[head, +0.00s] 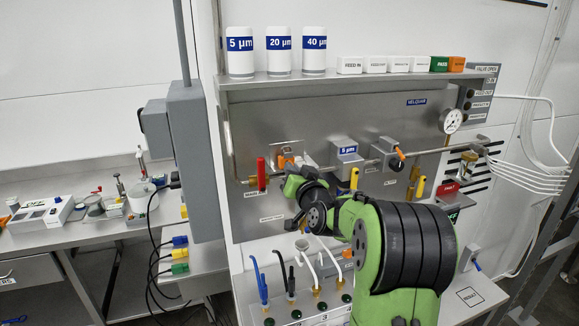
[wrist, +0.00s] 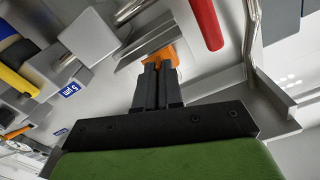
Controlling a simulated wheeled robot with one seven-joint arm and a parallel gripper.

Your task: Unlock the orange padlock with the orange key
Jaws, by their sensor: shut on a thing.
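My gripper (head: 302,168) reaches up to the grey panel, just right of the red-handled valve. In the wrist view its two black fingers (wrist: 158,68) are close together, pointing at an orange body (wrist: 163,54) at their tips. This looks like the orange padlock (head: 286,160), which shows in the head view against a metal bracket on the panel. The fingers are shut on a thin thing, seemingly the orange key, which is mostly hidden between them. I cannot tell how deep the key sits in the padlock or whether the shackle is open.
A red handle (head: 261,173) stands close left of my gripper, and it also shows in the wrist view (wrist: 206,22). A grey box labelled 5 µm (head: 347,152) and a pipe are to the right. Another orange item (head: 400,153) hangs farther right.

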